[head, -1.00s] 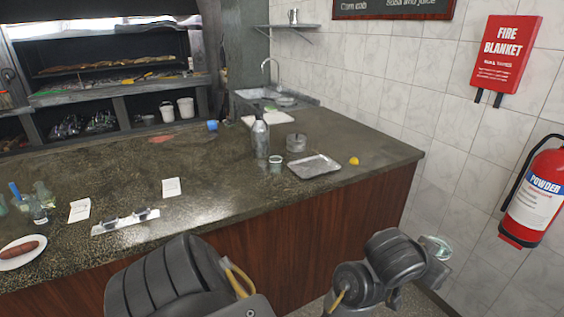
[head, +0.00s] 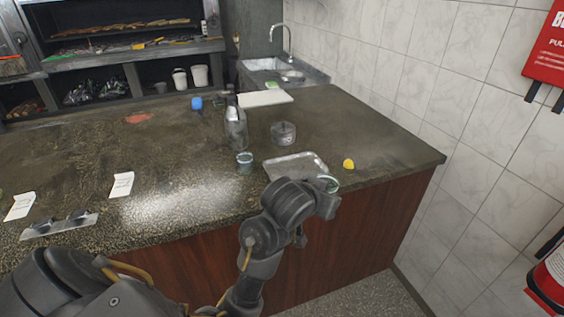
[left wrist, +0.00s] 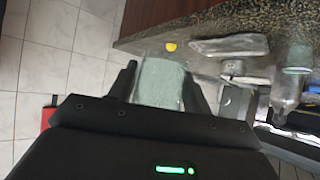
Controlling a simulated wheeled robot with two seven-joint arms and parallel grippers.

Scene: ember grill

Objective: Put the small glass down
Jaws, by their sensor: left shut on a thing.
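My left gripper (left wrist: 162,78) is shut on a small clear greenish glass (left wrist: 160,88), which sits between its fingers in the left wrist view. In the head view the held glass (head: 331,183) shows partly behind my left gripper (head: 327,200), at the front edge of the dark stone counter (head: 400,160), in line with the right end of a metal tray (head: 285,164). I cannot tell whether the glass is over the counter or just in front of it. My right gripper is not in view.
A yellow lemon piece (head: 348,164) lies right of the tray. Left of it stand another small glass (head: 245,163), a grey bottle (head: 235,130) and a round metal pot (head: 283,133). A white board (head: 264,98) lies farther back. The counter's right end is clear.

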